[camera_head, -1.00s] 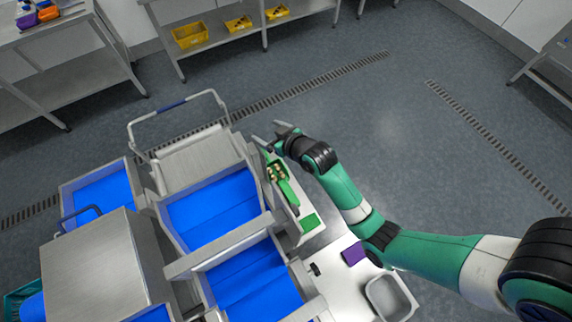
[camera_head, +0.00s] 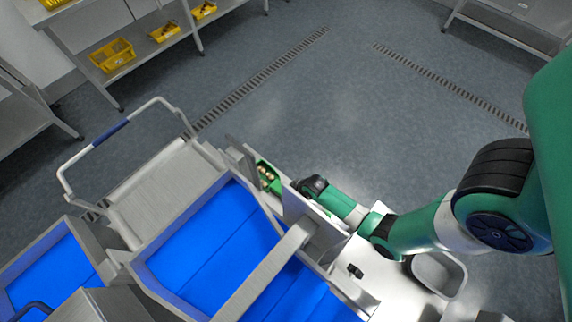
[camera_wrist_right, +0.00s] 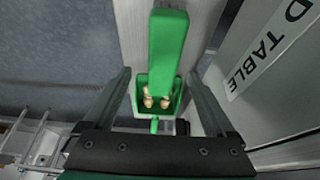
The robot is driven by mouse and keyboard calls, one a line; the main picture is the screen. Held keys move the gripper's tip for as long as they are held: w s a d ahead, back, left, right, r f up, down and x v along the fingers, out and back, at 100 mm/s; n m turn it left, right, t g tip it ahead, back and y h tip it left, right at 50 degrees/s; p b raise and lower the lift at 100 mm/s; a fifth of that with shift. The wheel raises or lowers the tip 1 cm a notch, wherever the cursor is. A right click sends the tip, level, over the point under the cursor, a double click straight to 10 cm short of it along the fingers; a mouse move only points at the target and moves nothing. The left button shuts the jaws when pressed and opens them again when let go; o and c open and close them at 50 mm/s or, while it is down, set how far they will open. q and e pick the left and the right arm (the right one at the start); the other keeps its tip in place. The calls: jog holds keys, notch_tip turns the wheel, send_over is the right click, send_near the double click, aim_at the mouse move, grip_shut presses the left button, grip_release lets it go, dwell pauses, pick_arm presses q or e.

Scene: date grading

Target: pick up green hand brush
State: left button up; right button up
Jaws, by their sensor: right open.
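A long green block, which I take for the green hand brush (camera_wrist_right: 168,45), shows in the right wrist view. It extends from the top toward a green open container (camera_wrist_right: 141,100) with a few tan pieces inside. My right gripper (camera_wrist_right: 160,77) is open, with one finger on each side of the green block and visible gaps to both. In the head view the green container (camera_head: 262,166) sits in a narrow metal channel, and the brush cannot be clearly told apart there. My right gripper is mostly hidden there beside the channel wall. My left gripper is not in view.
Blue-lined metal trays (camera_head: 205,240) lie left of the channel. A panel lettered "D TABLE" (camera_wrist_right: 275,75) stands close on the right in the wrist view. A grey bin (camera_head: 440,272) and a small black item (camera_head: 355,271) are near my right arm.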

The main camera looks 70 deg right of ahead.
jog(key=shift+w+f, duration=0.15)
jog(key=shift+f, duration=0.35)
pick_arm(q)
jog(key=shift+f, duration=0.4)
pick_arm(e)
jog(key=shift+r, duration=0.1)
jog(key=b+x, duration=0.3)
jog(key=x, duration=0.2)
jog(key=shift+a, duration=0.2)
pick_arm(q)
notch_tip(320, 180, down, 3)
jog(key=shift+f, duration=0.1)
pick_arm(e)
grip_shut()
